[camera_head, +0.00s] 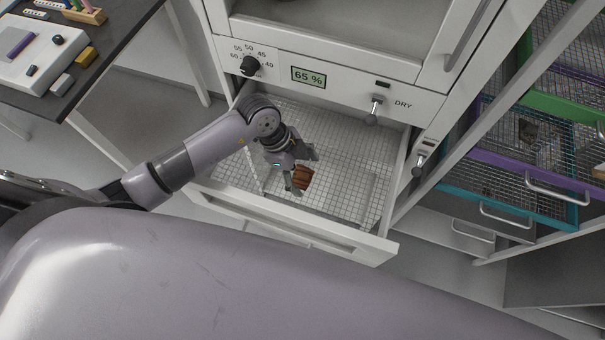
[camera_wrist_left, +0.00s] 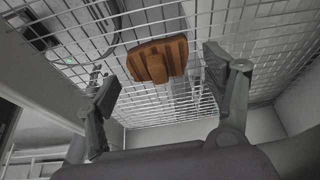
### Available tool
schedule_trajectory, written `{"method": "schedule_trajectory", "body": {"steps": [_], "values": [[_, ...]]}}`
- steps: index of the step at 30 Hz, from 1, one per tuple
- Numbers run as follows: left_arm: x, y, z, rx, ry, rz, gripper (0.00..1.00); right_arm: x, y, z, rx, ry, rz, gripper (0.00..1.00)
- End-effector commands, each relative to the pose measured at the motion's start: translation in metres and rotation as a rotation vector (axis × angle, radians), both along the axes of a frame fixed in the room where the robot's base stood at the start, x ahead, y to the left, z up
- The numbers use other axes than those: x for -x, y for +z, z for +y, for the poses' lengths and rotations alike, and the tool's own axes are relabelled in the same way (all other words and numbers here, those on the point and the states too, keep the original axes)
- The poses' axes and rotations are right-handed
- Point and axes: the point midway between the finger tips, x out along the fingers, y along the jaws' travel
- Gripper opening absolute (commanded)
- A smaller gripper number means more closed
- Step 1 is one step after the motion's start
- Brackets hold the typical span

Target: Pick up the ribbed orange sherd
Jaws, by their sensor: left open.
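The ribbed orange sherd (camera_head: 303,174) lies on the wire mesh inside an open white drawer (camera_head: 378,246). My left gripper (camera_head: 303,170) reaches into the drawer close to the sherd, and part of the sherd is hidden behind it in the head view. In the left wrist view the sherd (camera_wrist_left: 158,60) shows between and beyond the two spread fingers of my left gripper (camera_wrist_left: 165,85). The fingers are open and do not visibly touch it. My right gripper is not in view.
The cabinet above the drawer has a humidity display (camera_head: 309,77), a dial (camera_head: 250,66) and a DRY lever (camera_head: 375,108). A rack of coloured mesh drawers (camera_head: 530,190) stands at right. A dark table (camera_head: 95,60) with tools is at upper left. The mesh right of the sherd is clear.

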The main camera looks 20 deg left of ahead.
Motion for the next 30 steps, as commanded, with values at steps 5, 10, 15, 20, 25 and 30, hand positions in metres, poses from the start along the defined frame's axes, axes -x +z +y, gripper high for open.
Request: {"method": "schedule_trajectory", "body": {"steps": [5, 10, 15, 20, 25, 30], "values": [[-0.0003, -0.0012, -0.0004, 0.0, 0.0, -0.001, 0.75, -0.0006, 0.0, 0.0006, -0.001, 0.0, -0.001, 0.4], [-0.0003, -0.001, -0.0002, 0.0, 0.0, -0.001, 0.67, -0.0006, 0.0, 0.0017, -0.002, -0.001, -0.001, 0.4], [-0.0004, -0.0008, -0.0001, 0.0, 0.001, -0.001, 0.56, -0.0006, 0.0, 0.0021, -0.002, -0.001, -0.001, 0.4], [-0.0005, -0.0007, -0.0001, 0.0, 0.001, -0.001, 0.45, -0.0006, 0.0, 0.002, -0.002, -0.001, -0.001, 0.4], [-0.0005, -0.0008, 0.0, 0.0, 0.001, -0.001, 0.34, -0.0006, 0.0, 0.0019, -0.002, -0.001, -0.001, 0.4], [-0.0006, -0.0005, -0.0001, 0.0, 0.001, -0.001, 0.23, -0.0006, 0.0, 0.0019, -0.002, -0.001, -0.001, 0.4]]}}
